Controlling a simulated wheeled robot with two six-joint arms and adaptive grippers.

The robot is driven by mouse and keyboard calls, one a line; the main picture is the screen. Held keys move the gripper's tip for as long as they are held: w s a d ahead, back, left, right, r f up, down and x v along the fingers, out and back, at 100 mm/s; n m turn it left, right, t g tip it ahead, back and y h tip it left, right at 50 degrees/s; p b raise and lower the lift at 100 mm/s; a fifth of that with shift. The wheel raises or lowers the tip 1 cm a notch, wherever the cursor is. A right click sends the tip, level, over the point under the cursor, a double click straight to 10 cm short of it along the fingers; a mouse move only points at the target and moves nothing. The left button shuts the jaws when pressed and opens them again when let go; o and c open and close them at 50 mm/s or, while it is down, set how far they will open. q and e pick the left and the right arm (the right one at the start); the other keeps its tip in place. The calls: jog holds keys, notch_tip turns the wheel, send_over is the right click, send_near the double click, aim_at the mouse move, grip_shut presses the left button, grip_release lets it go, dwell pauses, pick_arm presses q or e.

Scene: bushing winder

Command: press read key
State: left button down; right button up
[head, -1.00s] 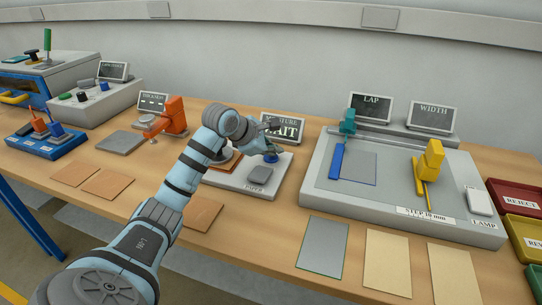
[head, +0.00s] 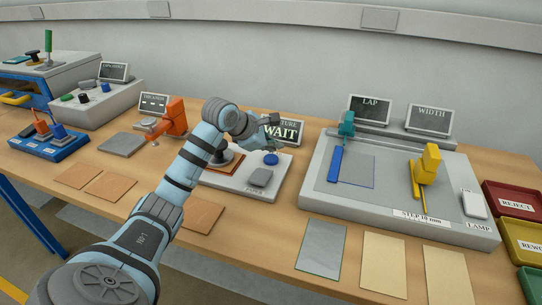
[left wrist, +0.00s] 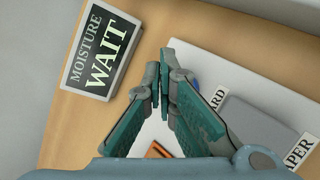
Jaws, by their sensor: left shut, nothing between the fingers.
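The moisture tester has a white base (head: 231,181) and a tilted screen (head: 284,131) that reads WAIT. The screen also shows in the left wrist view (left wrist: 101,50), with MOISTURE WAIT. A round blue key (head: 271,158) sits on the base, behind a grey block (head: 260,178). In the left wrist view the blue key (left wrist: 196,85) is mostly hidden behind a finger. Its label cannot be read. My left gripper (head: 274,124) is shut and empty, above the base and in front of the screen, apart from the key. The shut fingers also show in the left wrist view (left wrist: 160,98). My right gripper is not in view.
An orange clamp-like device (head: 173,118) stands left of my arm. The large grey lap and width board (head: 320,198) is to the right. Loose sheets (head: 322,249) lie along the table's front. Red (head: 512,200) and yellow trays stand at the right edge.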

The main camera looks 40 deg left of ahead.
aim_at(273, 159)
pick_arm(q)
jog(key=shift+r+p, duration=1.65)
jog(key=shift+r, duration=0.55)
jog(key=shift+f, duration=0.1)
